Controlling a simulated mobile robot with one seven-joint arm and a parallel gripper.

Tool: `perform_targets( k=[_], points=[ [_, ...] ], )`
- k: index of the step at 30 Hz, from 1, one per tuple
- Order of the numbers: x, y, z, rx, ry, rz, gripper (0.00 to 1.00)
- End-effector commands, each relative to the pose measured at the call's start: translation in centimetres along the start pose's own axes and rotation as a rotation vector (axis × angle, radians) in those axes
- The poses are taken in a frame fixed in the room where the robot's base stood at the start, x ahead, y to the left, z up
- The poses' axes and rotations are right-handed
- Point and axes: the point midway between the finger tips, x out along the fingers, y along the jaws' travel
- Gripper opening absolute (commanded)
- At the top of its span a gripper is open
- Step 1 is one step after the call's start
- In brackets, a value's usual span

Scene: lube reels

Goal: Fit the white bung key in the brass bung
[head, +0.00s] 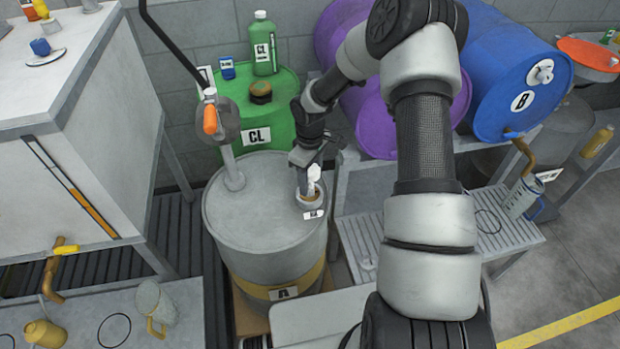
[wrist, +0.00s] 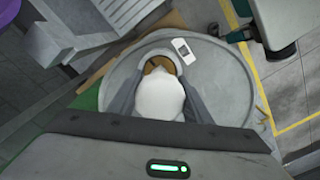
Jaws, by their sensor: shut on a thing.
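The white bung key (head: 314,174) is held in my gripper (head: 306,187), which is shut on it above the grey drum's top. In the wrist view the key (wrist: 160,97) is a white rounded shape between the two fingers. The brass bung (head: 309,198) sits in a pale ring on the drum top, directly under the key. In the wrist view a piece of the brass bung (wrist: 158,64) shows just past the key. The key's lower end is hidden, so I cannot tell whether it is seated in the bung or only over it.
The grey drum (head: 250,215) carries a pump with an orange handle (head: 210,119) left of the bung. A small white tag (head: 314,214) lies beside the bung. A green drum (head: 285,110) stands behind. Purple and blue drums (head: 500,75) lie on a rack to the right.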

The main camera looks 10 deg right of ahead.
Motion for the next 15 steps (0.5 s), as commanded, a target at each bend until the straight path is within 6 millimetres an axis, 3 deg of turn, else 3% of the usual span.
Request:
perform_targets(
  k=[15],
  points=[
    [1.4, 0.0, 0.0, 0.0, 0.001, 0.0, 0.21]
  ],
)
